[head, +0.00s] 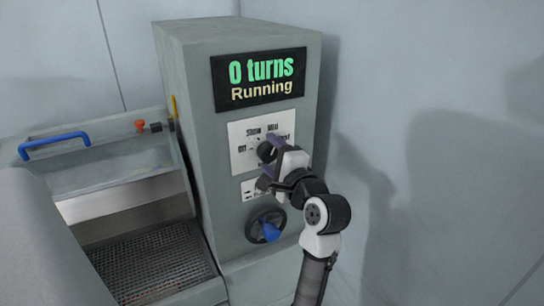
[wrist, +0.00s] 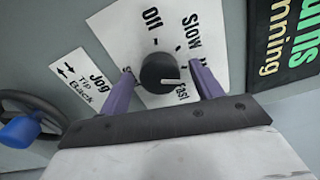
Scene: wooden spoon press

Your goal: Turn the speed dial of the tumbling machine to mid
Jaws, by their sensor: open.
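The speed dial (wrist: 160,72) is a round black knob with a white pointer line on a white label plate (wrist: 115,30). Printed words around it read Off, Slow and Fast; the Mid word is mostly hidden behind a finger. The pointer line faces right in the wrist view, towards the side of Mid and Fast; I cannot tell exactly which mark. My gripper (wrist: 163,73) is open, its purple fingers on either side of the dial, with gaps showing. In the head view my gripper (head: 266,162) is at the front panel of the tumbling machine (head: 190,90) and partly covers the plate.
The display (head: 260,80) reads "0 turns Running". Below the dial are a Jog label (wrist: 88,78) and a black handwheel with a blue knob (head: 270,232). A trough with a blue handle (head: 55,144) and a mesh tray (head: 155,268) lie left. A wall stands right.

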